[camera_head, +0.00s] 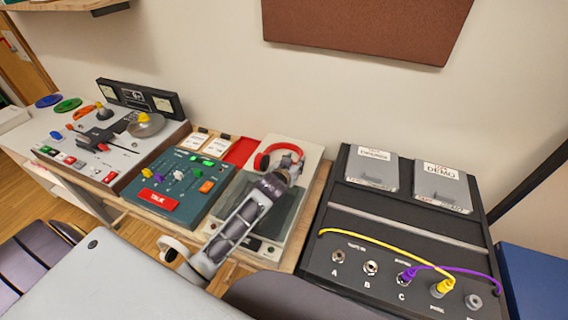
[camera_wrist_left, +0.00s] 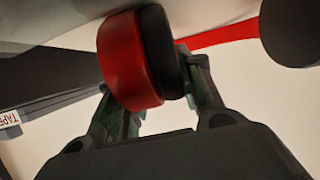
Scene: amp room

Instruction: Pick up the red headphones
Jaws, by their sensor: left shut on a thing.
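The red headphones (camera_head: 279,156) are at the back of the light-coloured unit right of the green mixer, with their red band and a pale inner side showing. In the left wrist view a red ear cup with a black cushion (camera_wrist_left: 132,62) sits between the fingers. My left gripper (camera_head: 283,175) reaches up to the headphones and is shut on them. The gripper also shows in the left wrist view (camera_wrist_left: 160,95). The arm hides the lower part of the headphones, and I cannot tell whether they are clear of the surface. My right gripper is not in view.
A green mixer (camera_head: 168,206) with a red talk button stands left of my arm. A black patch panel (camera_head: 318,262) with yellow and purple cables stands to the right. A grey tape machine (camera_head: 62,137) is at the far left. The wall is close behind.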

